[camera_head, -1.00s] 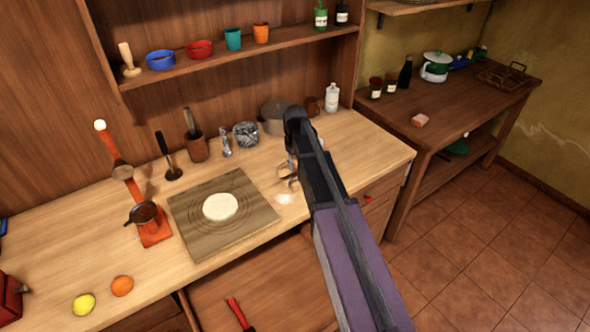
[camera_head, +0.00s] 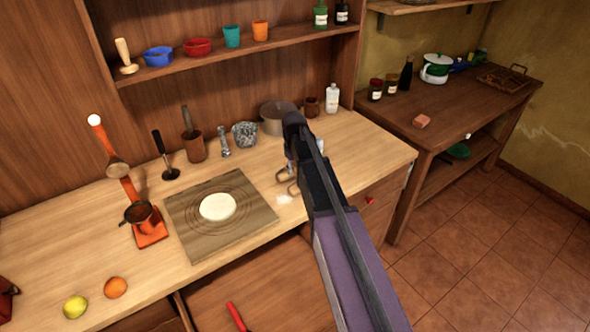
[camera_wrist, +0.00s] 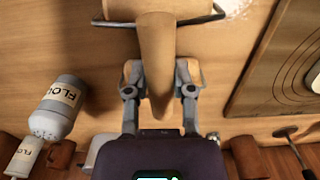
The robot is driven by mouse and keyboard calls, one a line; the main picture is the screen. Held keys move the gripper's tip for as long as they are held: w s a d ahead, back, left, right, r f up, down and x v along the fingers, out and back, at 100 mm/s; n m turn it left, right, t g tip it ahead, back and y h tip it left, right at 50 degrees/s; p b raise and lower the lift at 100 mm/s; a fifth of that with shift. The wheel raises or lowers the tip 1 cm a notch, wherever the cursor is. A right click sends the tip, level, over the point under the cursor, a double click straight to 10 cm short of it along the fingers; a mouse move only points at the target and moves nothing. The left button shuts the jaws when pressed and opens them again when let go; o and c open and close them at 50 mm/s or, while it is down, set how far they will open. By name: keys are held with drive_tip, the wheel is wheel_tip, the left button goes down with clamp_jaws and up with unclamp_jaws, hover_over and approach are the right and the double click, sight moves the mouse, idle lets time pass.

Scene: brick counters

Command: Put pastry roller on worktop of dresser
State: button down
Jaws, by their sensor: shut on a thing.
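The pastry roller (camera_wrist: 156,50) shows in the wrist view as a pale wooden handle with a dark wire frame across its far end. My gripper (camera_wrist: 160,82) is shut on its handle, with one finger on each side. The dresser's worktop (camera_head: 65,238) is light wood, and the roller is seen against it in the wrist view. I cannot tell whether the roller touches it. In the head view my arm hides most of the gripper and roller.
A board (camera_head: 180,232) with flat dough (camera_head: 218,207) lies left of my arm. A grey pot (camera_head: 277,118), a white bottle (camera_head: 332,98) and a mortar (camera_head: 196,148) stand along the back. A red scale (camera_head: 150,228) stands further left.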

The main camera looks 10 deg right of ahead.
sight(294, 166)
drive_tip(key=shift+f, duration=0.2)
drive_tip(key=shift+s+f+b, duration=0.15)
drive_tip(key=shift+s+b, duration=0.25)
drive_tip(key=shift+b, duration=0.25)
drive_tip(key=c, duration=0.6)
unclamp_jaws()
drive_tip(key=shift+f, duration=0.1)
drive_tip(key=shift+o, duration=0.6)
drive_tip(key=shift+w+f, duration=0.15)
drive_tip(key=shift+w, duration=0.1)
drive_tip(key=shift+w+a+f, duration=0.1)
drive_tip(key=shift+w+f, duration=0.05)
drive_tip(key=shift+r, duration=0.3)
wheel_tip(294, 166, up, 13)
drive_tip(key=p, duration=1.3)
